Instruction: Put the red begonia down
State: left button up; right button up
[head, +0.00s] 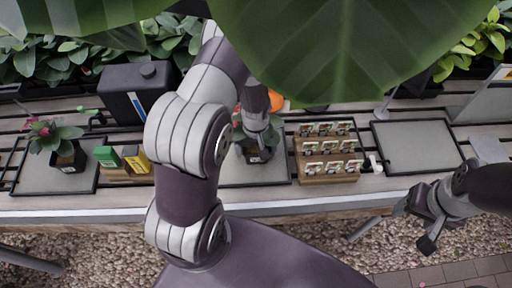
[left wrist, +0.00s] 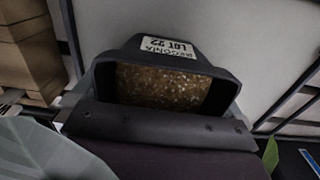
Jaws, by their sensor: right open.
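The red begonia's dark pot (head: 253,153) is over the middle grey mat (head: 270,174), partly hidden by my left arm. A little red and green shows beside the arm. In the left wrist view the black pot (left wrist: 178,57) is close, with a white label reading BEGONIA LOT 22 and brown soil. My left gripper (head: 258,130) reaches down from above, and its jaws appear closed on the pot. I cannot tell whether the pot touches the mat. My right gripper (head: 425,225) is open and empty, in front of the bench over the gravel.
An empty grey mat (head: 418,150) lies at right. A wooden rack (head: 328,166) of small packets stands beside the middle mat. At left are a pink-flowered pot (head: 68,155), a wooden holder with boxes (head: 125,172) and a black can (head: 128,92). Large leaves hang in front of the camera.

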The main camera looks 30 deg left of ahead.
pick_arm(q)
notch_tip(320, 180, up, 13)
jog(key=shift+s+f, duration=0.1)
jog(key=shift+f, duration=0.1)
